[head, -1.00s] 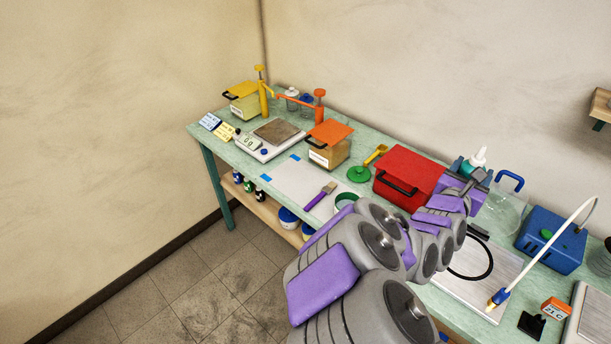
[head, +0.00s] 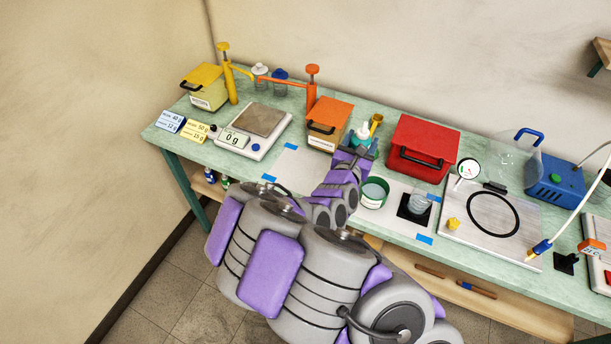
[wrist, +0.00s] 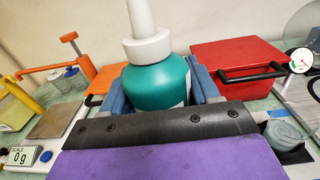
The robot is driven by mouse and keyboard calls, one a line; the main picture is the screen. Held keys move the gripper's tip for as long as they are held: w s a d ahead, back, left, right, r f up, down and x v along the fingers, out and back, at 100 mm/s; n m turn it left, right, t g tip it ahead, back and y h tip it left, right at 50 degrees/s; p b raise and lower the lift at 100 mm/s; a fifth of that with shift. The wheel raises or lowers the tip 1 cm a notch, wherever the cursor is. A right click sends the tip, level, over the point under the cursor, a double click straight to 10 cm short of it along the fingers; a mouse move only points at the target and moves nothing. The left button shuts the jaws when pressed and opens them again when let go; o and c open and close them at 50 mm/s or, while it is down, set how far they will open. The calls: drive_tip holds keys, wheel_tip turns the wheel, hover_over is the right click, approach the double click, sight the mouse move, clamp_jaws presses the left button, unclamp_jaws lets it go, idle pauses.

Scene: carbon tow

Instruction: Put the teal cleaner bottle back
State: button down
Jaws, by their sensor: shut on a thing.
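The teal cleaner bottle (wrist: 157,82) has a white nozzle cap and stands roughly upright between the blue-grey jaw pads of my gripper (wrist: 155,95) in the wrist view.
The orange-lidded box (head: 329,122), red box (head: 423,148) and yellow scoop (head: 376,122) are close to the gripper. A green-rimmed tub (head: 375,192) and a small clear cup (head: 419,200) stand to its right. The scale (head: 255,130) is left; white sheet area lies between.

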drive_tip(key=s+a+f, duration=0.4)
drive_tip(key=s+f, duration=0.2)
drive_tip(key=f, duration=0.6)
drive_tip(key=shift+h, duration=0.3)
drive_tip(key=w+a+b, duration=0.1)
drive_tip(key=w+a, duration=0.2)
drive_tip(key=w, duration=0.1)
drive_tip(key=w+a+f+b, duration=0.1)
drive_tip(key=w+a, duration=0.1)
drive_tip(key=w, duration=0.2)
drive_tip(key=w+a+b, duration=0.1)
drive_tip(key=w+a, duration=0.2)
drive_tip(key=w, duration=0.1)
drive_tip(key=shift+a+f, duration=0.2)
drive_tip(key=shift+a, duration=0.1)
drive_tip(key=f, duration=0.1)
drive_tip(key=f+b, duration=0.1)
drive_tip(key=shift+w+d+f, duration=0.35)
drive_tip(key=shift+w+d, duration=0.05)
drive_tip(key=shift+f, duration=0.3)
drive_tip(key=shift+a, duration=0.5)
drive_tip(key=c, duration=0.6)
unclamp_jaws()
drive_tip(key=o, duration=0.3)
drive_tip(key=shift+d, duration=0.1)
drive_tip(key=shift+o, duration=0.2)
drive_tip(key=shift+d, duration=0.2)
drive_tip(key=p+v, duration=0.2)
drive_tip(key=v, duration=1)
